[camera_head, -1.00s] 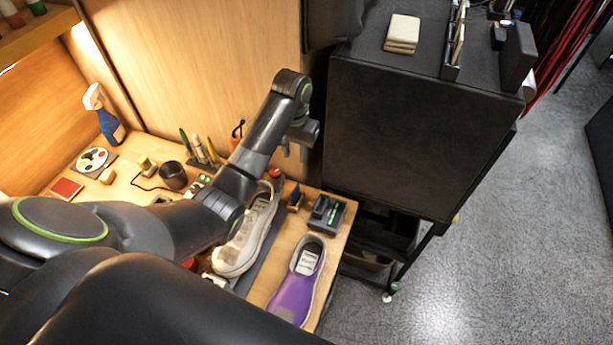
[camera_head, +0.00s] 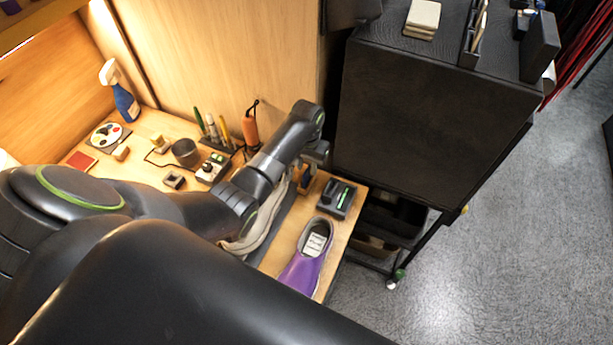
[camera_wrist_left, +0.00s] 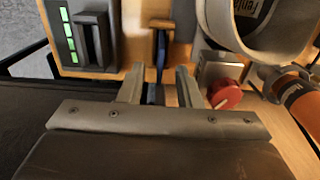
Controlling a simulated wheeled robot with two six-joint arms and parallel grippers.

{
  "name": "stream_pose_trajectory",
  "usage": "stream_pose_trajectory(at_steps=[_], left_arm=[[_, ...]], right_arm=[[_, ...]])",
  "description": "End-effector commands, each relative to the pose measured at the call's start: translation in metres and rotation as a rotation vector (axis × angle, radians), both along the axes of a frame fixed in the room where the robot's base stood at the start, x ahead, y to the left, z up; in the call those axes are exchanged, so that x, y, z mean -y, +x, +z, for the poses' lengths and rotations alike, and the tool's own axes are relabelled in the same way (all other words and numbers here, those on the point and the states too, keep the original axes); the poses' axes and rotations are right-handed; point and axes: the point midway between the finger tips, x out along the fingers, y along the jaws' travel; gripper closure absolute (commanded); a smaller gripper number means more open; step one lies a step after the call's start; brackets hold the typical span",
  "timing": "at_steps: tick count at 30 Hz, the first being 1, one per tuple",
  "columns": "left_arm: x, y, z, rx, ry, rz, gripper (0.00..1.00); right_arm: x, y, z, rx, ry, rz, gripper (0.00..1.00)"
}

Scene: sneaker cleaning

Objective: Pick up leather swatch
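A flat red square (camera_head: 82,160) lies at the left of the wooden bench; it may be the leather swatch, but I cannot tell for sure. My left gripper (camera_head: 312,165) is far to its right, over the bench's right part. In the left wrist view my left gripper (camera_wrist_left: 158,88) has its two fingers apart. A blue-and-wood tool (camera_wrist_left: 160,45) shows between and beyond the fingertips; I see no grip on it. My right gripper is not in view.
A black cabinet (camera_head: 430,120) stands right of the bench. A spray bottle (camera_head: 124,100) stands at the back left.

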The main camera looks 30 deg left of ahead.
Motion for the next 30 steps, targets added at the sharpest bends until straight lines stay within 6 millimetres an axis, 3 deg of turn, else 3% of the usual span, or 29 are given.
stream_pose_trajectory(at_steps=[5,9,20,27,30], left_arm=[[0.001,-0.006,-0.022,-0.005,0.001,0.0,0.69],[0.001,-0.005,-0.038,-0.003,0.001,-0.001,0.69],[0.001,-0.005,-0.044,0.0,0.0,-0.001,0.69],[0.001,-0.005,-0.044,-0.001,0.0,-0.001,1.0],[0.001,-0.005,-0.044,-0.001,0.0,-0.001,1.0]], right_arm=[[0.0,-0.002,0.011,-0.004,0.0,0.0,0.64],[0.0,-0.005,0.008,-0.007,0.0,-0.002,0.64],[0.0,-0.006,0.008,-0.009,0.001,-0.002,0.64],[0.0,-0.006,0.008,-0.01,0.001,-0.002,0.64],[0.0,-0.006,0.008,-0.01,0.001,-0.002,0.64]])
